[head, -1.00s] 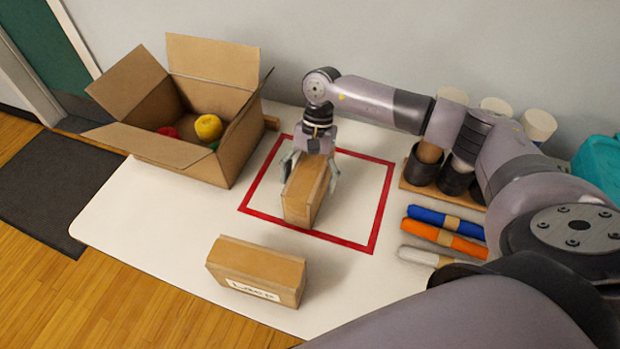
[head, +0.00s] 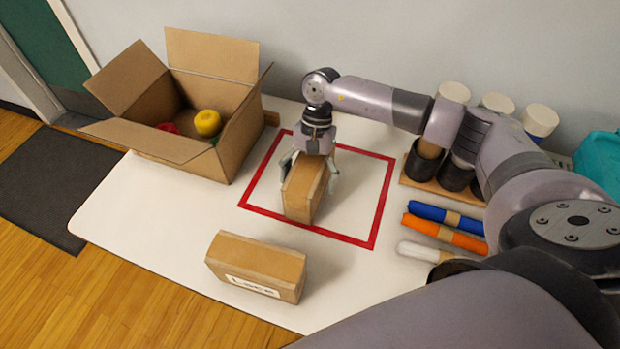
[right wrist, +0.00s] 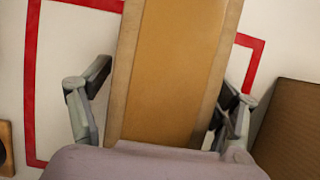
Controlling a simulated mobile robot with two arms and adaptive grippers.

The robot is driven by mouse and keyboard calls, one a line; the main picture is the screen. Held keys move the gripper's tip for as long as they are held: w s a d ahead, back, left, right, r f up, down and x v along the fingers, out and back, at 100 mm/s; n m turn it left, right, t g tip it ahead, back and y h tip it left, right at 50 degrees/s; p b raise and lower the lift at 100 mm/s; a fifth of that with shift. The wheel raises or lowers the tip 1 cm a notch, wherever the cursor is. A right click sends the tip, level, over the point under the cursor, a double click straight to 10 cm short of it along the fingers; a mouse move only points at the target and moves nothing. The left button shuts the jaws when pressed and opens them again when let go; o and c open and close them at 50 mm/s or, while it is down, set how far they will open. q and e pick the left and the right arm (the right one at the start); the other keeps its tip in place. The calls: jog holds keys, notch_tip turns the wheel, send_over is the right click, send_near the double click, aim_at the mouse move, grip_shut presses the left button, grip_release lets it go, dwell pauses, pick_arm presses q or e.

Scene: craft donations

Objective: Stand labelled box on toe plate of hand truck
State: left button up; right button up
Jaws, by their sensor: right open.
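A brown cardboard box (head: 304,190) stands inside the red taped square on the white table. My right gripper (head: 310,172) is over it from above, fingers open on either side. In the right wrist view the box (right wrist: 172,70) lies between the fingers (right wrist: 160,110), with gaps visible on both sides. A second brown box (head: 258,262) lies near the table's front edge. It has a white label with dark writing on its front face, perhaps "Lace". No label shows on the box in the square. No hand truck or toe plate is in view. My left gripper is not in view.
An open carton (head: 185,147) with yellow and red items stands at the back left. Blue (head: 445,214), orange (head: 445,234) and white rolls lie at right, before a wooden rack (head: 430,190) of dark cups. Table space between the labelled box and the carton is clear.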

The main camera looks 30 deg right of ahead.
jog(key=shift+f, duration=0.1)
jog(key=shift+c, duration=0.2)
jog(key=c, duration=1.4)
